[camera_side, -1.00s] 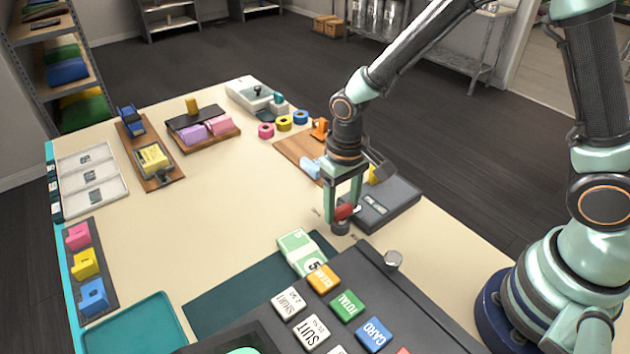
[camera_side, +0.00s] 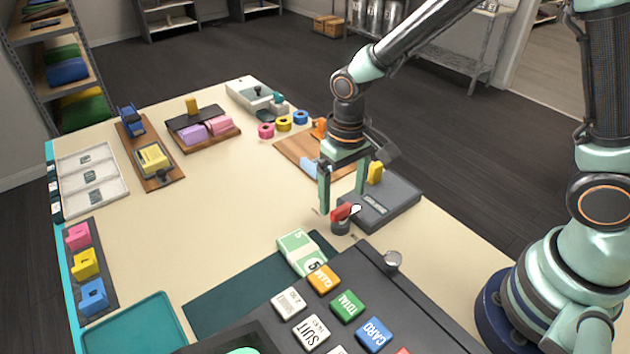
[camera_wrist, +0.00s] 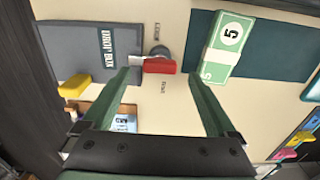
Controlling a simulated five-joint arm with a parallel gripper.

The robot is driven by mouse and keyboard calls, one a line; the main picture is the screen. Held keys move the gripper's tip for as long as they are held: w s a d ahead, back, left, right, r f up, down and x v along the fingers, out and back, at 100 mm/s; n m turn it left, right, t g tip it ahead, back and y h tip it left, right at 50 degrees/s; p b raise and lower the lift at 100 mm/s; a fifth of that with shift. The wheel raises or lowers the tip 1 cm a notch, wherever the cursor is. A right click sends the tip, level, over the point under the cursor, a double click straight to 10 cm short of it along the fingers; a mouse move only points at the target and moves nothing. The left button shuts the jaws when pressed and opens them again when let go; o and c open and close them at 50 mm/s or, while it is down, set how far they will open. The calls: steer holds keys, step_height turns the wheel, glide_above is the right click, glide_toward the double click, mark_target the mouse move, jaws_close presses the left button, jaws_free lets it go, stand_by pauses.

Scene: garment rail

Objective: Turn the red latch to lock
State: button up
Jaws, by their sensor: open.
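The red latch (camera_side: 343,212) sits on a small dark round base beside the grey drop box (camera_side: 378,207), with a white tip at its right end. In the wrist view the red latch (camera_wrist: 159,65) lies crosswise, ahead of the fingertips, between small printed labels whose words I cannot read surely. My gripper (camera_side: 341,203) is open above the latch, its two green fingers apart. In the wrist view my gripper (camera_wrist: 163,76) has its fingers either side of the latch's line, with nothing held between them. The drop box (camera_wrist: 92,52) stands left of the latch there.
A stack of green notes (camera_side: 300,250) lies just in front of the latch. The dark register (camera_side: 345,290) with coloured keys fills the front. A yellow block (camera_side: 375,171) sits at the drop box's back edge. The table's middle left is clear.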

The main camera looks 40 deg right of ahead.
mark_target(342, 208)
step_height(342, 208, up, 9)
stand_by(0.3)
steer(key=s+d+r+t, duration=0.5)
steer(key=s+d+r, duration=0.2)
steer(key=d, duration=0.3)
steer(key=shift+d+r+t, duration=0.3)
steer(key=shift+d+r, duration=0.1)
steer(key=shift+r, duration=0.45)
stand_by(0.4)
